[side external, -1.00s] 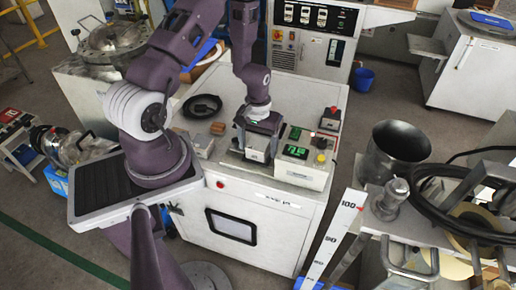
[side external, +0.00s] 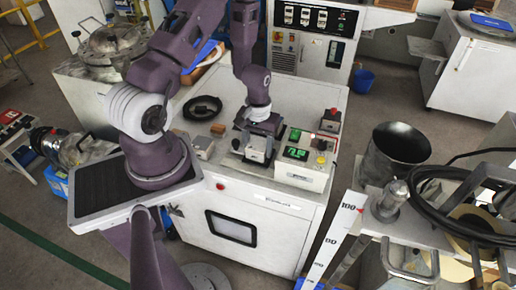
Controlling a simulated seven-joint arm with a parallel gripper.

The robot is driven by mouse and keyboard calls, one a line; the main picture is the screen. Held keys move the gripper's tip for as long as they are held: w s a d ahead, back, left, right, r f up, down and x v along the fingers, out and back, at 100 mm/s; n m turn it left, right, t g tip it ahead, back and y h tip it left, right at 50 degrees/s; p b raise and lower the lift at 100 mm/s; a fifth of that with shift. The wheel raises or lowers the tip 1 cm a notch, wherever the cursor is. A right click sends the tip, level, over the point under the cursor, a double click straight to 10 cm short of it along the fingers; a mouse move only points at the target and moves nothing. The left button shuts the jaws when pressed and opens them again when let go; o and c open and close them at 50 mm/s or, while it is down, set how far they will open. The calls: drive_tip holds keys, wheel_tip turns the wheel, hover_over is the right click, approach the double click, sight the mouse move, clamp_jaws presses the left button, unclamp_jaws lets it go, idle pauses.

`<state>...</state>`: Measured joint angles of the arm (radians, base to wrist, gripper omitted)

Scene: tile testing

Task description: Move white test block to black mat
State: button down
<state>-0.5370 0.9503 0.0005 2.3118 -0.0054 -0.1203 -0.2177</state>
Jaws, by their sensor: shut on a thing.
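My gripper (side external: 259,142) points down over the white bench top, left of the instrument with green displays. It is shut on the small white test block (side external: 257,155), whose pale face shows below the dark fingers. A dark patch that looks like the black mat (side external: 238,145) shows beside and partly behind the fingers; my gripper hides much of it. I cannot tell whether the block touches the surface below.
The instrument with green displays (side external: 300,176) stands close on the right of my gripper. A black round dish (side external: 203,107), a small brown block (side external: 218,129) and a grey box (side external: 202,147) stand to the left. The bench's front edge (side external: 245,183) is near.

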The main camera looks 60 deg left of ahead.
sight(258, 143)
wheel_tip(258, 143, up, 9)
drive_tip(key=shift+w+a+f, duration=0.1)
drive_tip(key=shift+f, duration=0.05)
drive_tip(key=w+a+f, duration=0.1)
drive_tip(key=a, duration=0.4)
drive_tip(key=w+a+f, duration=0.1)
drive_tip(key=a+f, duration=0.1)
drive_tip(key=a, duration=0.4)
drive_tip(key=w+a+f, duration=0.1)
drive_tip(key=a+f, duration=0.1)
drive_tip(key=a, duration=0.3)
drive_tip(key=shift+w+a, duration=0.25)
drive_tip(key=shift+a, duration=0.15)
drive_tip(key=shift+f, duration=2.85)
drive_tip(key=shift+f, duration=0.3)
drive_tip(key=shift+c, duration=0.2)
unclamp_jaws()
drive_tip(key=shift+d, duration=0.1)
drive_tip(key=shift+r, duration=3.05)
